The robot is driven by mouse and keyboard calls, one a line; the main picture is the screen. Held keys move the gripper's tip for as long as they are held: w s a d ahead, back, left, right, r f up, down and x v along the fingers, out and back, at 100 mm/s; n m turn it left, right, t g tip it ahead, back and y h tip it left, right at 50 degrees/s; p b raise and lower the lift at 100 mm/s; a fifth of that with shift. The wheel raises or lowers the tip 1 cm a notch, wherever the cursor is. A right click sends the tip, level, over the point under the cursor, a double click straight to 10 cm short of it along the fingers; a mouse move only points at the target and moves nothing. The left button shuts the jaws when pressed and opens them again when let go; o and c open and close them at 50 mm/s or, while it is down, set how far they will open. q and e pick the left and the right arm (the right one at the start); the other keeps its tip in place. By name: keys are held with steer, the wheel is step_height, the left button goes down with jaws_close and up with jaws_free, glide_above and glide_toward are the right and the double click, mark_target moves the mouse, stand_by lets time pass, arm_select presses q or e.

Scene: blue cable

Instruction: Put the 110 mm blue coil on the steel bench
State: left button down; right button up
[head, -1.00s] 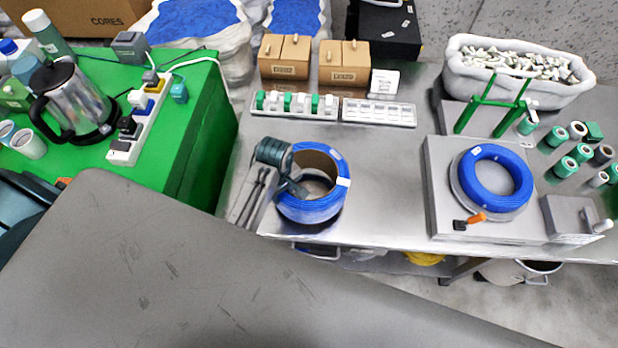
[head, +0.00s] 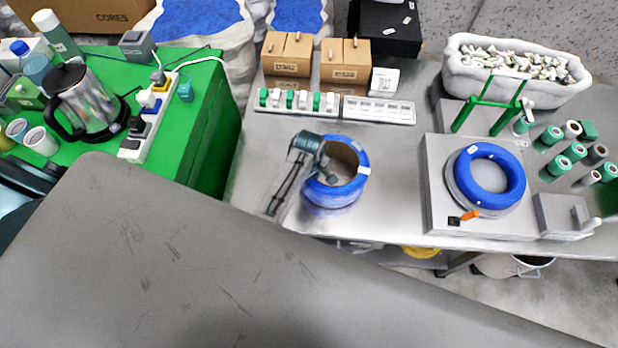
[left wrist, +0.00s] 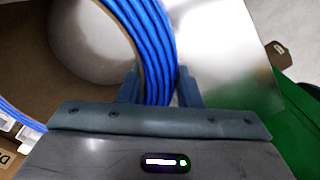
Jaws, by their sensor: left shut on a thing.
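A tall blue coil (head: 347,188) with a brown inner core is over the left part of the steel bench (head: 395,185), close to its front edge. My left gripper (head: 322,172) is shut on the coil's left wall. In the left wrist view the fingers (left wrist: 160,88) stand on either side of the blue wall (left wrist: 152,45). I cannot tell for sure whether the coil's underside touches the bench. A second, flatter blue coil (head: 512,180) lies on a round plate on a grey block at the right. No size label is readable. My right gripper is not in view.
Brown boxes (head: 345,62), a connector strip (head: 297,101) and a white tray (head: 379,110) stand behind the held coil. The grey block (head: 436,200) stands to its right, with bare bench between. A green table (head: 200,130) with a kettle (head: 88,100) is at the left.

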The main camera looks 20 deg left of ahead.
arm_select(q)
steer(key=c, duration=1)
jaws_free()
steer(key=shift+c, duration=0.2)
step_height(320, 180, up, 12)
steer(key=b, duration=0.3)
steer(key=shift+b, duration=0.4)
